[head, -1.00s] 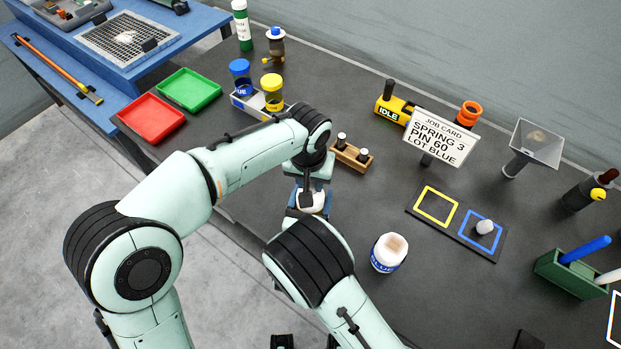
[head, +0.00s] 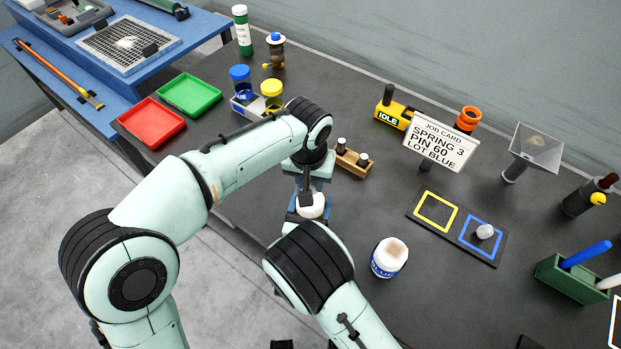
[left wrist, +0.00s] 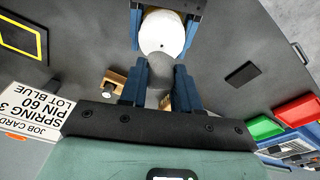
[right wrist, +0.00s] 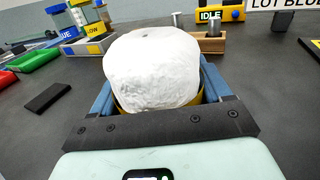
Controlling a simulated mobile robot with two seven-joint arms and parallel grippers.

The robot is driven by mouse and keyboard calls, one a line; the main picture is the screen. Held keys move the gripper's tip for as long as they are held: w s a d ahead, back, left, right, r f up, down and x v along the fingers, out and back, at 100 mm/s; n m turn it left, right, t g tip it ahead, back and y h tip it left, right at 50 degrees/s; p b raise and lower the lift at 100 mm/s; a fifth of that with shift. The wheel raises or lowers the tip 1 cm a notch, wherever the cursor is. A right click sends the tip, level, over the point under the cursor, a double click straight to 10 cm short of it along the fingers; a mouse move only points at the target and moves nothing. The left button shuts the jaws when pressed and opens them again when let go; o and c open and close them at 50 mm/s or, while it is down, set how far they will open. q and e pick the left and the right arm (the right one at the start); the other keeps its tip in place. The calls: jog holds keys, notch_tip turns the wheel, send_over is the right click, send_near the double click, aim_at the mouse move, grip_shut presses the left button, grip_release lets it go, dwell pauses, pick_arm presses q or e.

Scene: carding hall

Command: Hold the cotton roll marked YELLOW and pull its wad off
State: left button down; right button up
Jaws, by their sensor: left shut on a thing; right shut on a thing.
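The cotton roll marked YELLOW (right wrist: 155,70) is a rounded white body above a yellow band, upright in my right gripper (head: 310,212); its lettering is hidden. The roll also shows in the left wrist view (left wrist: 162,33), between the right gripper's blue fingers, with a small dark spot on top. My left gripper (head: 308,188) is just above the roll. Its fingers are shut on a greyish, shaded lump, seemingly the wad (left wrist: 158,73). In the right wrist view, no wad or left finger shows on the roll's top.
The BLUE roll (head: 388,260) stands to the right. A small white wad (head: 485,231) lies in the blue square of a dark mat (head: 452,232); its yellow square is empty. A wooden block with pegs (head: 350,163), the job card (head: 440,142) and a green holder (head: 568,278) are nearby.

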pick_arm(q)
jog(key=shift+r, duration=2)
pick_arm(e)
jog(key=o, duration=1.4)
